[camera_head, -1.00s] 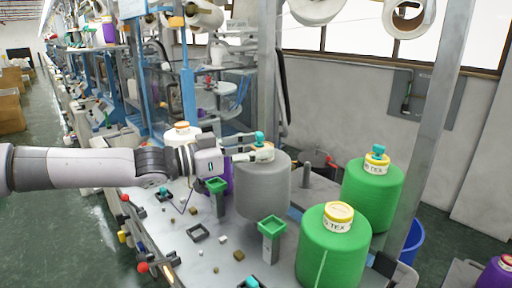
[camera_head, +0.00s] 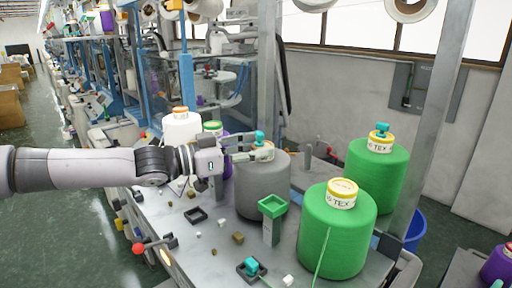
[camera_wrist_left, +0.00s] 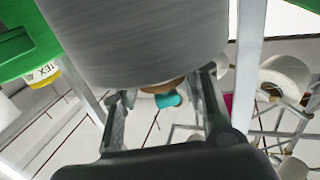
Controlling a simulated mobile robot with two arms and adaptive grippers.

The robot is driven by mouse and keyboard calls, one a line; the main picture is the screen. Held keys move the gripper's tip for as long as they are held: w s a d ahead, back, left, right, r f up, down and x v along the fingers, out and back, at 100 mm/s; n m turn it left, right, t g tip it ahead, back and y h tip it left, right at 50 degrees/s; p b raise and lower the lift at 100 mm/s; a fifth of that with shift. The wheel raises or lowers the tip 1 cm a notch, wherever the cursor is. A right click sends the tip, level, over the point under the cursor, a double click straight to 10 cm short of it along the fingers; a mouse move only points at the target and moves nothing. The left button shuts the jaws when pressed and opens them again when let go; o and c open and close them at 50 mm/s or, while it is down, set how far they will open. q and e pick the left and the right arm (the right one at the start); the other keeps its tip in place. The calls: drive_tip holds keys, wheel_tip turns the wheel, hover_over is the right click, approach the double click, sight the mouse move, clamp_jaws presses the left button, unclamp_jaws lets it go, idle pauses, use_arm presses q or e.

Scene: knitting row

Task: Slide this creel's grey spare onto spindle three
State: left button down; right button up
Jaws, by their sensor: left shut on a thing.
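The grey cone (camera_head: 262,186) stands upright over the bench in the head view, with a teal piece (camera_head: 260,137) on its top. My left gripper (camera_head: 262,152) is shut on the cone's top end. In the left wrist view, its fingers (camera_wrist_left: 168,100) flank the tan core end beside the teal piece, and the grey cone (camera_wrist_left: 140,40) fills the upper part. The cone's lower edge is partly hidden, so I cannot tell whether it touches the bench. A bare grey post (camera_head: 308,170) stands just right of it. I cannot tell which spindle is three. My right gripper is out of view.
Green cones stand at front right (camera_head: 337,232) and back right (camera_head: 377,175). A white cone (camera_head: 182,130) stands behind my arm. Small blocks and square frames (camera_head: 195,215) lie on the bench.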

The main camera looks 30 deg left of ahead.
use_arm(q)
drive_tip(key=shift+r, duration=0.15)
drive_tip(key=c, duration=1)
unclamp_jaws()
drive_tip(key=shift+o, duration=0.6)
drive_tip(key=shift+f, duration=0.2)
drive_tip(key=shift+s+a+r, duration=0.1)
drive_tip(key=shift+s+r, duration=0.05)
drive_tip(key=shift+s, duration=0.05)
drive_tip(key=shift+v, duration=1.1)
drive_tip(key=v, duration=0.9)
drive_tip(key=shift+s, duration=0.15)
drive_tip(key=shift+a, duration=0.1)
